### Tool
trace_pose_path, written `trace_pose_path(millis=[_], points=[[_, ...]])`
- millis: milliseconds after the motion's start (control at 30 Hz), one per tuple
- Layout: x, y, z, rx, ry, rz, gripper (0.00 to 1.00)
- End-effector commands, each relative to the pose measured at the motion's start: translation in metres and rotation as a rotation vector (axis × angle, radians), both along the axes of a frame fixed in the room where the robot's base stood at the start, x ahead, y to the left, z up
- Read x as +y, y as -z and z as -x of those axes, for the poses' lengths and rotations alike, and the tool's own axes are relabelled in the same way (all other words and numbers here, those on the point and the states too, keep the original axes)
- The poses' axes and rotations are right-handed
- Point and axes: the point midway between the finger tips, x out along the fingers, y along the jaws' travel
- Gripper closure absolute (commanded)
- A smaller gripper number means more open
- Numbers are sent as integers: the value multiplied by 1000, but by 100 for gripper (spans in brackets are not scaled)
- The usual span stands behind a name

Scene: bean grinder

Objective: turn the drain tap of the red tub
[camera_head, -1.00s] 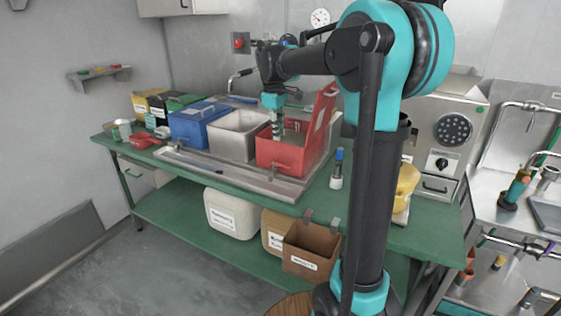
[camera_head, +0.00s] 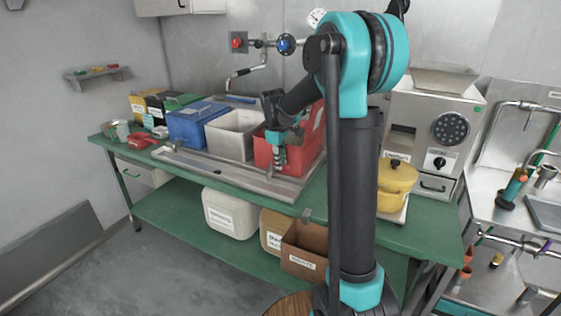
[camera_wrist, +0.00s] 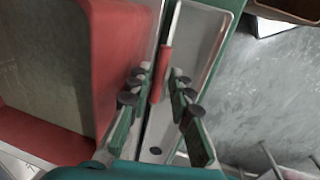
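The red tub (camera_head: 265,152) stands at the right end of the row of tubs in the metal tray, partly hidden by my arm. In the wrist view its red wall (camera_wrist: 118,55) and greyish inside fill the left side. A slim red lever (camera_wrist: 165,68), which looks like the drain tap's handle, shows beside that wall, over the tray. My gripper (camera_head: 280,160) points down in front of the tub. In the wrist view my gripper (camera_wrist: 160,82) is open, with one finger on each side of the lever. Gaps show there; contact is not clear.
The metal tray (camera_wrist: 206,42) lies under the lever. A grey tub (camera_head: 232,134) and a blue tub (camera_head: 190,126) stand to the left. A brown bin (camera_head: 303,250) hangs below the front edge of the green table (camera_head: 428,232). A yellow pot (camera_head: 398,178) stands right of my arm.

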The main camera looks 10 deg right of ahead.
Motion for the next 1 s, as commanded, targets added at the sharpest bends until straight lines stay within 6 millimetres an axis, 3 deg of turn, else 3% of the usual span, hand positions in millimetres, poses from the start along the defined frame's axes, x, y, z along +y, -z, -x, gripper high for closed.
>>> trace_pose_path(millis=[133,300,1000], points=[[0,0,0,0,0,0,80],[0,0,0,0,0,0,99],[2,-1,2,-1,62,0,100]])
